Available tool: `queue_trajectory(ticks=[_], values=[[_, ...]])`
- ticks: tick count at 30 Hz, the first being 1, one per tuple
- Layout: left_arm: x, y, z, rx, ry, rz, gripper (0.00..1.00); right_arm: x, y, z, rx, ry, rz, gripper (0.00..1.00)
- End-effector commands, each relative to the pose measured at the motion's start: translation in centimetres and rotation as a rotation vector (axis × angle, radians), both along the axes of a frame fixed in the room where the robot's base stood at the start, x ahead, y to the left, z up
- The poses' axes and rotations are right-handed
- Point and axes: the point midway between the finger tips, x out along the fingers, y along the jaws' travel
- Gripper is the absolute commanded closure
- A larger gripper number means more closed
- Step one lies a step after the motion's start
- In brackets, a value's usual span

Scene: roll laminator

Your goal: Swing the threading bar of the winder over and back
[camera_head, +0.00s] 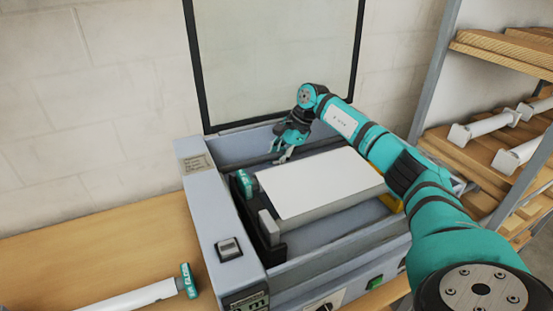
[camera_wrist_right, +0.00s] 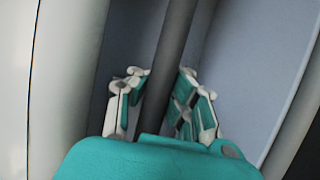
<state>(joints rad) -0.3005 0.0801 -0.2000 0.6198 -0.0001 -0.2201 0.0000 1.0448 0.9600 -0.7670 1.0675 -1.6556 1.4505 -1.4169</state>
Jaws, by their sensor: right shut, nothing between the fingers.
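The winder is a grey open-topped machine (camera_head: 199,190) with a white sheet-covered roll (camera_head: 318,183) inside. A dark bar, which looks like the threading bar, runs across its back part; in the right wrist view the bar (camera_wrist_right: 172,45) passes between and beyond the fingertips. My right gripper (camera_head: 283,157) reaches down at the bar, behind the white roll. It is shut with nothing held, though a narrow gap shows around the bar line. Whether the fingers touch the bar I cannot tell. My left gripper is not in view.
A clear, dark-framed panel (camera_head: 275,60) stands up behind the machine. A wooden table (camera_head: 110,240) carries a white roll with a teal end (camera_head: 150,294) at the lower left. Wooden shelves (camera_head: 500,58) with white rolls stand at the right.

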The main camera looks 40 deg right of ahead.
Motion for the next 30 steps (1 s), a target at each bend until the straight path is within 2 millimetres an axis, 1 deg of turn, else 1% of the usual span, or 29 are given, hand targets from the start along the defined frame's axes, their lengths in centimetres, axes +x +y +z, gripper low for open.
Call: queue_trajectory(ticks=[27, 28, 30], values=[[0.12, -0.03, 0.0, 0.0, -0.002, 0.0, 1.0, -0.24, 0.12, -0.25, 0.0, 0.011, 0.006, 1.0], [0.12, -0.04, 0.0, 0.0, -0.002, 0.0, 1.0, -0.24, 0.12, -0.25, 0.0, 0.011, 0.006, 0.98], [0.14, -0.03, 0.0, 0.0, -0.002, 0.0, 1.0, -0.24, 0.11, -0.24, 0.0, 0.01, 0.006, 0.89]])
